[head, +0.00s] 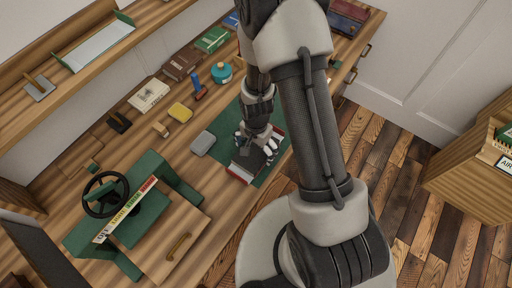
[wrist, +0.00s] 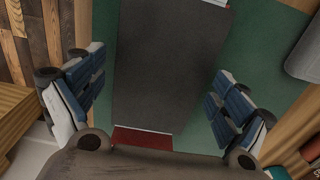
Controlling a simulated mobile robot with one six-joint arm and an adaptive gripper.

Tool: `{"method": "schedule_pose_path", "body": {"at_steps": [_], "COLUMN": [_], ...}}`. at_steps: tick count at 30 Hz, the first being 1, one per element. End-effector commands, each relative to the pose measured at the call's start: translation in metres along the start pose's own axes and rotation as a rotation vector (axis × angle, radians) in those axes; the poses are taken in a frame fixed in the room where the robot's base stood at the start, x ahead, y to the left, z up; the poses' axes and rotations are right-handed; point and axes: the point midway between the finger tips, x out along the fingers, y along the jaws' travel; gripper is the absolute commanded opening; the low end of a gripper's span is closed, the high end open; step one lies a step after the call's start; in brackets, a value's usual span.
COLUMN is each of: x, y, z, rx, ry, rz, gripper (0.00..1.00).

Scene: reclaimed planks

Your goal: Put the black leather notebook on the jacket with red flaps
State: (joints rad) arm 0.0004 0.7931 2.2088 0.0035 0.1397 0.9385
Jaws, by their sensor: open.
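The black leather notebook (wrist: 170,65) fills the middle of the wrist view as a flat dark rectangle. In the head view the notebook (head: 246,165) is partly hidden by my gripper. The jacket with red flaps (wrist: 142,138) shows as a red flap and white strip past the notebook's near end. In the head view the jacket (head: 278,133) shows red and white beyond my gripper. The notebook appears to lie on the jacket, though contact is hard to see. My gripper (wrist: 160,100) is open, with one finger on each side of the notebook; it also shows in the head view (head: 257,148).
A green mat (head: 222,125) lies under them on the wooden desk. A yellow item (head: 180,112), a teal bottle (head: 221,72) and several books stand farther back. A steering-wheel rig (head: 125,215) occupies the near left.

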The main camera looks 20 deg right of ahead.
Motion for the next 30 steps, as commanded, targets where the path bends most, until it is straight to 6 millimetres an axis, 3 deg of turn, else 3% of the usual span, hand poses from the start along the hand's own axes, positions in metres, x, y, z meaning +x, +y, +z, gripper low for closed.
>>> {"method": "schedule_pose_path", "body": {"at_steps": [14,30], "x": [-0.006,-0.109], "y": [0.0,0.0], "z": [0.0,0.0], "rx": [0.0,0.0], "ry": [0.0,0.001], "rz": [0.0,-0.002], "gripper": [0.98,0.98]}}
